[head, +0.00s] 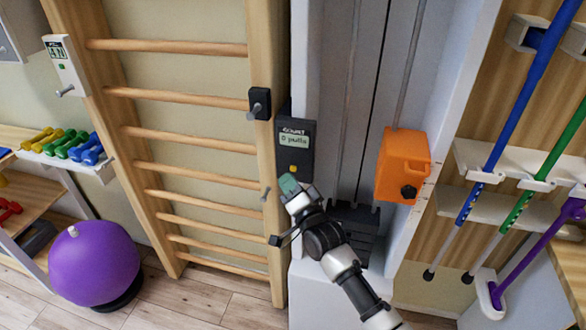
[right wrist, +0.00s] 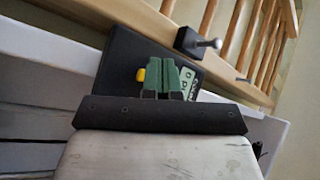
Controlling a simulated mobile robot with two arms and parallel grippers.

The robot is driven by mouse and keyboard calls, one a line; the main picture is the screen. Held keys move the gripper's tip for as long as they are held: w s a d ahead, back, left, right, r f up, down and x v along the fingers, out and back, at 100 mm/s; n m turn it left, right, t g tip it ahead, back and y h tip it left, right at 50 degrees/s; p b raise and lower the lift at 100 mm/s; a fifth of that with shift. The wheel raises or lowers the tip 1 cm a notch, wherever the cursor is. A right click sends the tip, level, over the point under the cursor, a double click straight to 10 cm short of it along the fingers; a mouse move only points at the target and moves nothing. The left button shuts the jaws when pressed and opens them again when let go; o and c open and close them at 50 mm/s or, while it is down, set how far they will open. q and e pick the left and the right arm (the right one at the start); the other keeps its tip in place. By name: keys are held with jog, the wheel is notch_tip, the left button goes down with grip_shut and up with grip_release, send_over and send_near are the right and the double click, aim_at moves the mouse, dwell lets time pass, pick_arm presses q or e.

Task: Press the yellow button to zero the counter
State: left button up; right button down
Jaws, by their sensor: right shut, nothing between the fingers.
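The dark counter box (head: 297,153) is mounted beside the wooden wall bars. Its pale display (head: 294,140) appears to read "0 pulls". The small yellow button (head: 293,169) is on its face below the display. My right gripper (head: 288,184) is shut and empty, its green fingertips just below the button in the head view. In the right wrist view, the fingertips (right wrist: 169,78) are in front of the counter box (right wrist: 118,68), with the yellow button (right wrist: 140,75) just left of them and the display partly hidden behind them. I cannot tell whether they touch the box. My left gripper is out of view.
A black knob bracket (head: 260,103) sticks out from the wall-bar post, above left of the counter. An orange container (head: 402,165) hangs to the right. A purple ball (head: 95,264) stands at the lower left. Coloured poles (head: 519,98) stand at the far right.

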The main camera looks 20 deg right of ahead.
jog(key=s+a, duration=0.1)
jog(key=s+p, duration=0.1)
jog(key=s+a+p, duration=0.1)
jog(key=s, duration=0.1)
jog(key=shift+a, duration=0.3)
jog(key=shift+w, duration=0.1)
dwell(0.5)
jog(key=s+d+f+n+g+h, duration=0.1)
jog(key=s+f+n+g, duration=0.4)
jog(key=f, duration=1.3)
jog(key=s+d+f+n+g+h, duration=0.15)
jog(key=s+f+g, duration=0.35)
jog(key=s+f, duration=0.9)
jog(key=s+d+f+n+g, duration=0.1)
jog(key=s+f+n+g, duration=0.1)
jog(key=s+f, duration=0.4)
jog(key=s+d+f+n+g, duration=0.1)
jog(key=s+f+g, duration=0.3)
jog(key=s, duration=1)
jog(key=s+d+f+n+g+h, duration=0.1)
jog(key=s+d+f+n+g, duration=0.1)
jog(key=s+f, duration=0.7)
jog(key=shift+s+d+f+n+g, duration=0.3)
jog(key=shift+s+d+g, duration=0.3)
jog(key=shift+s, duration=0.3)
